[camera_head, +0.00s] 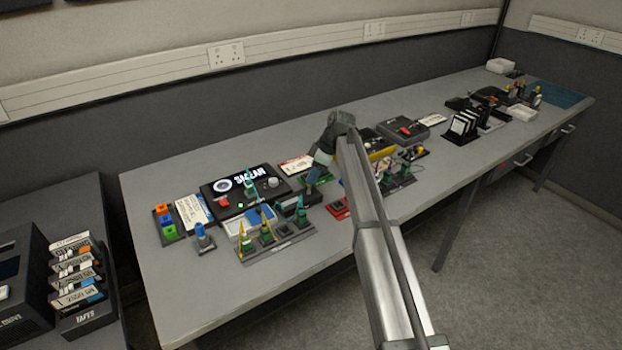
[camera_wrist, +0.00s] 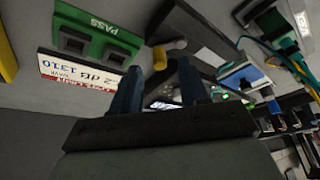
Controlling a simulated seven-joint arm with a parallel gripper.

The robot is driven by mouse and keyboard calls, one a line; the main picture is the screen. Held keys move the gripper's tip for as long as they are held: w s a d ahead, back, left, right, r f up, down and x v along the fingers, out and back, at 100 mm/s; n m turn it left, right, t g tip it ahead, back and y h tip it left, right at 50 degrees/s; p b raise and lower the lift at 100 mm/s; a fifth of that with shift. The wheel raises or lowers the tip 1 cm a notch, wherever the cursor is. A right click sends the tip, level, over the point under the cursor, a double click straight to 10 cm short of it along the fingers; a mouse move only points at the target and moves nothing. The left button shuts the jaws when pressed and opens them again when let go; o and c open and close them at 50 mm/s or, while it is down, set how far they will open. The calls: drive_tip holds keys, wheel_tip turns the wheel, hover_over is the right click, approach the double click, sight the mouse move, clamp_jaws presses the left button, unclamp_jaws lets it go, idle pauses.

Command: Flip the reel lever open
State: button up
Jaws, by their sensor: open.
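I cannot tell for certain which part is the reel lever. My gripper (camera_head: 318,172) is in the middle of the bench in the head view, low over the small parts right of the black tester. In the wrist view, my gripper (camera_wrist: 162,80) shows two blue fingers spread apart with nothing held between them. Just beyond the fingertips is a dark unit (camera_wrist: 195,35) with a short yellowish knob (camera_wrist: 178,44). A green block marked PASS (camera_wrist: 98,35) is to the left of the fingers. My arm hides part of the bench behind it.
A black tester (camera_head: 240,190) stands left of my gripper. Stands with green and yellow connectors (camera_head: 268,240) are in front. A grey box with a red part (camera_head: 403,128) and a dark rack (camera_head: 463,125) are farther right. The bench's front left (camera_head: 185,290) is clear.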

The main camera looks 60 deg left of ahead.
sight(309, 186)
drive_tip(key=shift+x, duration=1.35)
drive_tip(key=shift+c, duration=0.3)
clamp_jaws()
